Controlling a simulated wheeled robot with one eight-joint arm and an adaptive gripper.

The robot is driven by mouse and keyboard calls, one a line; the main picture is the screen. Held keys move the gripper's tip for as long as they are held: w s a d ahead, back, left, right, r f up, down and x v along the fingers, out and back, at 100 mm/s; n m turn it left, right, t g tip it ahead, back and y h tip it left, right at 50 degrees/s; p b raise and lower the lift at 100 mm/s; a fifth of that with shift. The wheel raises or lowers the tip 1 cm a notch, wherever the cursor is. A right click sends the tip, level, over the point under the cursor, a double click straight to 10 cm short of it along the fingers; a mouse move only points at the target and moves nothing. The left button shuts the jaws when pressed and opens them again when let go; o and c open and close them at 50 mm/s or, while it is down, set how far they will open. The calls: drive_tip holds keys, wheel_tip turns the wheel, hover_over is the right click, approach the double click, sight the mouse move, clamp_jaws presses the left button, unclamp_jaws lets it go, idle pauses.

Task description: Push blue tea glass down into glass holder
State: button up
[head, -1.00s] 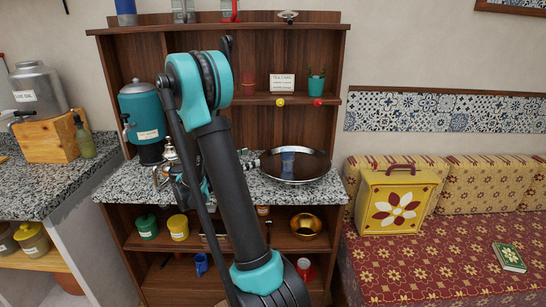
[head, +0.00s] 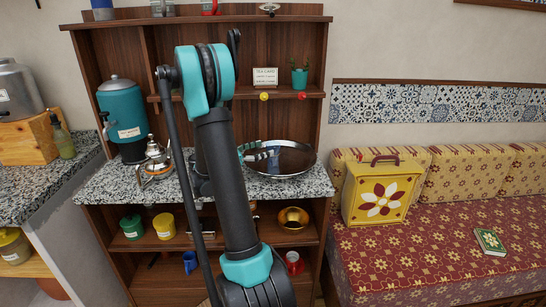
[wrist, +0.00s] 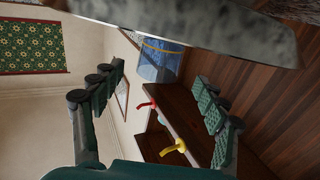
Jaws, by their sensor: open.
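The blue tea glass (wrist: 160,62), with a gold band, shows in the wrist view between the two finger lines, partly cut off by a grey edge in front. In the head view the glass is mostly hidden by my gripper (head: 262,153), which is over the left half of the round silver tray (head: 300,172). My gripper (wrist: 160,100) is open in the wrist view, with one finger on each side of the glass. I cannot tell whether they touch it. I cannot make out the glass holder.
A teapot (head: 154,160) and a teal urn (head: 124,120) stand on the counter left of my arm. A shelf with a yellow knob (head: 264,96) and a red knob (head: 302,95) is above the tray. A yellow case (head: 381,192) stands on the bench at right.

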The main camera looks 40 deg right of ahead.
drive_tip(key=d, duration=0.5)
drive_tip(key=shift+s, duration=0.3)
drive_tip(key=shift+c, duration=0.2)
drive_tip(key=c, duration=1.3)
drive_tip(key=shift+o, duration=0.2)
